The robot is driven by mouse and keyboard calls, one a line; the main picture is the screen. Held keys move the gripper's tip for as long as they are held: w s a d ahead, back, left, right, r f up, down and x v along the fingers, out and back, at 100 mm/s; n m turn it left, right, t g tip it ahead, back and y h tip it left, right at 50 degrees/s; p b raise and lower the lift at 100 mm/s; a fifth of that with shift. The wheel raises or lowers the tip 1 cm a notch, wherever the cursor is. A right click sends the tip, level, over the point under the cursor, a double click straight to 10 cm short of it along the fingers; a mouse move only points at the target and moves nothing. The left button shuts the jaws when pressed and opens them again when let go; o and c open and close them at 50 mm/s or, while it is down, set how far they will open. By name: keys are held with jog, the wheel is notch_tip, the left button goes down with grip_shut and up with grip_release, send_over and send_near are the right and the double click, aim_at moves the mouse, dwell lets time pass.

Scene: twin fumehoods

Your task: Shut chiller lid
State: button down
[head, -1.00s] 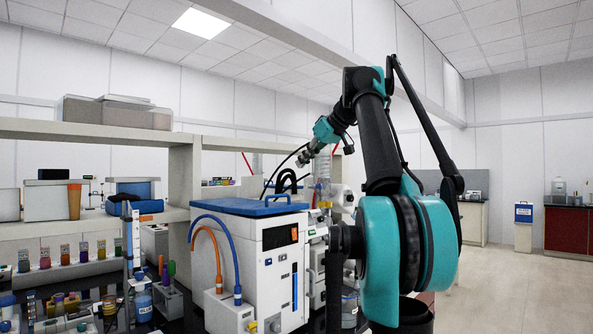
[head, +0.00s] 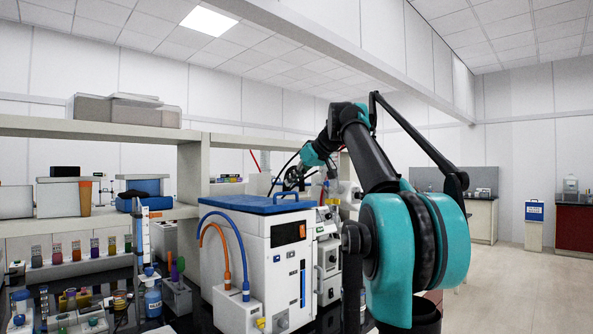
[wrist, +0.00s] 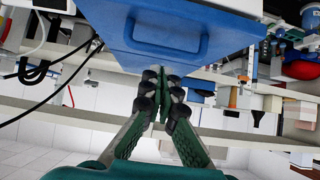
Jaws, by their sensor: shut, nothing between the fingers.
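The chiller is a white box (head: 285,265) with a dark display panel, standing on the bench in the head view. Its blue lid (head: 245,204) lies flat or nearly flat across the top, with a blue handle on it; I cannot tell if a small gap is left. The lid and its handle also show large in the wrist view (wrist: 160,50). My gripper (wrist: 160,85) is shut and empty, its tips close to the lid's edge in that view. Contact cannot be told. In the head view the gripper is at the far side of the lid, partly hidden.
Blue and orange hoses (head: 228,235) loop at the chiller's left front. A blue-labelled bottle (head: 153,300) and coloured vials stand left of it. A shelf (head: 90,130) with boxes runs behind. Instruments (head: 328,255) stand close on the right. Open floor lies far right.

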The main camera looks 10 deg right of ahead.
jog(key=shift+w+a+f, duration=0.1)
jog(key=shift+f, duration=0.6)
jog(key=shift+s+f, duration=0.25)
jog(key=shift+f, duration=0.9)
